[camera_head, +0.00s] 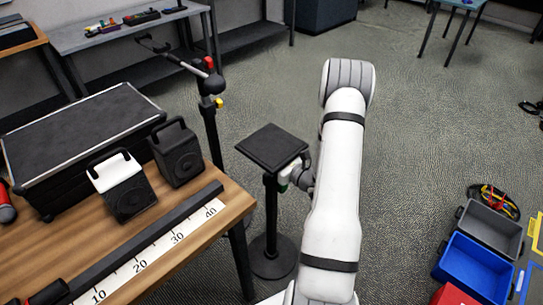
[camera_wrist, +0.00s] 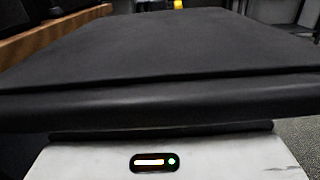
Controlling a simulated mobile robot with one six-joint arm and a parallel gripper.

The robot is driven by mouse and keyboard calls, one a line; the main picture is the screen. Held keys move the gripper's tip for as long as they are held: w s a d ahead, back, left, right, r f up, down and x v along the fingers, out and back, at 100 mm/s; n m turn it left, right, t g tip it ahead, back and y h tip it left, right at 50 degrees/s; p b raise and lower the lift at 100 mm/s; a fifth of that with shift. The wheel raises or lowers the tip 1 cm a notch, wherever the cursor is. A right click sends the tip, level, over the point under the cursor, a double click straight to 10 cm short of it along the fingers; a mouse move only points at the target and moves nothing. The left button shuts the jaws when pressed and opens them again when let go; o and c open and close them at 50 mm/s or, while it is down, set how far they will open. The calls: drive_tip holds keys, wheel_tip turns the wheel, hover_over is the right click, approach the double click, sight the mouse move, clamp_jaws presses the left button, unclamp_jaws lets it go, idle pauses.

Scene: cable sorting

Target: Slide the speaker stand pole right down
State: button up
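The speaker stand has a flat black square top plate (camera_head: 273,147), a dark upright pole (camera_head: 271,215) and a round black base (camera_head: 272,258) on the floor beside the wooden table. My gripper (camera_head: 285,184) is at the upper pole, just below the right side of the plate. Its fingers are mostly hidden by the plate and my wrist, so I cannot tell whether they are closed around the pole. In the wrist view the top plate (camera_wrist: 165,50) fills most of the picture, with its near edge hiding the fingers. My white gripper housing shows below it, with a lit green dot.
The wooden table (camera_head: 233,203) at left holds a long black bar with a ruler scale (camera_head: 150,252), two small speakers (camera_head: 122,187) and a black case (camera_head: 80,140). Another stand (camera_head: 212,130) rises behind. Blue and grey bins (camera_head: 470,265) lie at right. Open carpet lies behind.

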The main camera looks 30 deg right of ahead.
drive_tip(key=shift+o, duration=0.2)
drive_tip(key=v, duration=0.7)
drive_tip(key=shift+s+d, duration=0.15)
drive_tip(key=shift+s, duration=0.2)
